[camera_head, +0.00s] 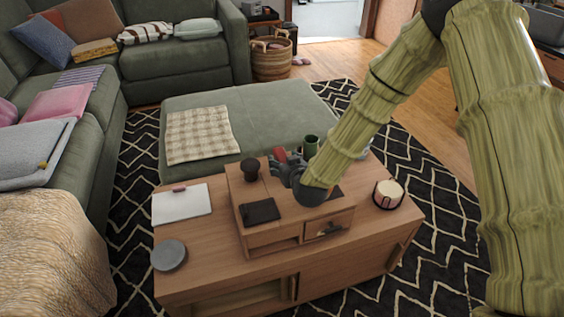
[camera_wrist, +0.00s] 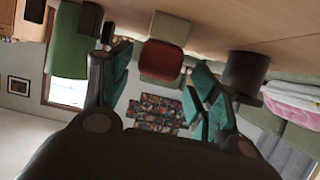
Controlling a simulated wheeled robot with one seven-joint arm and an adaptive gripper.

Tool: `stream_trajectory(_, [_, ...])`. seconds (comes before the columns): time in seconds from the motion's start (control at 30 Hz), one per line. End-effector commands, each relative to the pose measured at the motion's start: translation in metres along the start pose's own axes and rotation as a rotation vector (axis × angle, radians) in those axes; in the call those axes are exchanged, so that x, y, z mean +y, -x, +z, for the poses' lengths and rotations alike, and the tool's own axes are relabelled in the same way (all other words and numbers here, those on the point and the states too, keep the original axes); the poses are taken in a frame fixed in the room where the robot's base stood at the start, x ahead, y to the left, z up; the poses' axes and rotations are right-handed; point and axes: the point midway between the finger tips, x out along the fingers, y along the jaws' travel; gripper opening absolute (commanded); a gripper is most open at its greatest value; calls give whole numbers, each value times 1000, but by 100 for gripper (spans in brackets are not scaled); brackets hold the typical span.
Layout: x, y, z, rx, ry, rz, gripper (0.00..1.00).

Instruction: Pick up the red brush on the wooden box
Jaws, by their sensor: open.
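The wooden box (camera_head: 283,232) stands on a low wooden cabinet. A red object that looks like the brush (camera_head: 280,155) shows at the box's back edge, partly hidden by my gripper (camera_head: 283,167). In the wrist view, which is upside down, the red brush (camera_wrist: 163,62) has a dull tan part and lies ahead of the fingers, between their lines. My gripper (camera_wrist: 162,90) is open, with teal pads on both sides and nothing held between them. I cannot tell the exact gap between pads and brush.
A dark round-topped object (camera_head: 249,169) stands left of my gripper, also close in the wrist view (camera_wrist: 245,72). A black flat item (camera_head: 260,211) lies on the box's front. A candle (camera_head: 388,194) sits right; a grey disc (camera_head: 169,255) lies left.

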Motion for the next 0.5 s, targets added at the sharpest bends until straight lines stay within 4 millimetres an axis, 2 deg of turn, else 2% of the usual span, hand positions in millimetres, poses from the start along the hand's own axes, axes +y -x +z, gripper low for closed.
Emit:
stream_trajectory(0.23, [5,-33,3,1,0,0,61])
stream_trajectory(0.5, [5,-43,2,0,0,0,61])
